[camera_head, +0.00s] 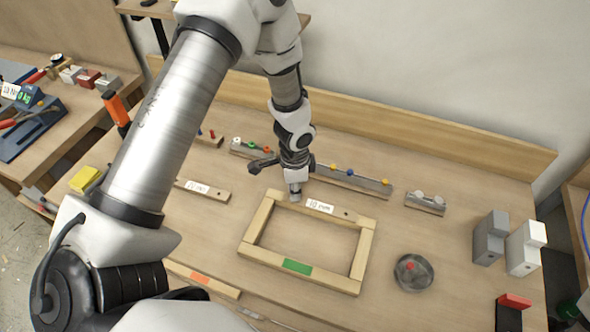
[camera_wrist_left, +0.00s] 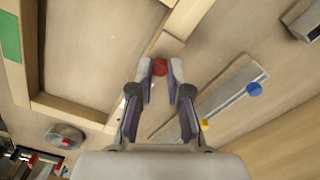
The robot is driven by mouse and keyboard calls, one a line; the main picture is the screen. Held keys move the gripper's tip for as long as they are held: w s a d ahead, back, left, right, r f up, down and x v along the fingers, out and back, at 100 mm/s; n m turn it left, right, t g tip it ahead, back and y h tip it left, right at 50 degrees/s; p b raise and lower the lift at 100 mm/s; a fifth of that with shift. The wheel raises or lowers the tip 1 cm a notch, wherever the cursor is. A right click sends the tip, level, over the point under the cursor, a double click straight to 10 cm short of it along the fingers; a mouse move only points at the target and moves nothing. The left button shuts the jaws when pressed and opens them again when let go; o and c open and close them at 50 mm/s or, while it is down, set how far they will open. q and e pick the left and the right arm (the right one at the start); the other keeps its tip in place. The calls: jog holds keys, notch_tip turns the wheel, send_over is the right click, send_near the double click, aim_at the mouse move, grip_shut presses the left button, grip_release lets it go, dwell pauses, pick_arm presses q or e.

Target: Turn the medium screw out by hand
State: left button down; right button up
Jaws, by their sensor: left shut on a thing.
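My left gripper (camera_head: 295,190) reaches down to the back left corner of the wooden frame (camera_head: 265,257). In the left wrist view its two fingertips (camera_wrist_left: 160,72) are shut on a red screw head (camera_wrist_left: 159,66), which sits between them at the edge of the frame's wood (camera_wrist_left: 70,108). The screw's shank is hidden, so I cannot tell how far it sits in the wood. In the head view the gripper hides this screw. The frame bears a white label (camera_head: 319,206) and a green patch (camera_head: 297,266). My right gripper is in neither view.
A rail with yellow and blue knobs (camera_head: 360,182) lies close behind the frame, and another rail (camera_head: 247,152) is left of it. A round grey disc (camera_head: 425,276) with a red knob is right of the frame. Grey and white blocks (camera_head: 487,243) stand farther right.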

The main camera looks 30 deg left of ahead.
pick_arm(q)
jog(key=shift+f+b, duration=0.15)
jog(key=shift+b, duration=0.2)
jog(key=c, duration=1.8)
grip_release()
jog(key=shift+n, duration=0.5)
jog(key=shift+r, duration=0.2)
grip_shut()
jog(key=shift+r+p, duration=0.3)
jog(key=shift+r+p, duration=1.75)
jog(key=shift+r, duration=0.2)
jog(key=shift+r+p, duration=0.95)
jog(key=shift+r, duration=0.1)
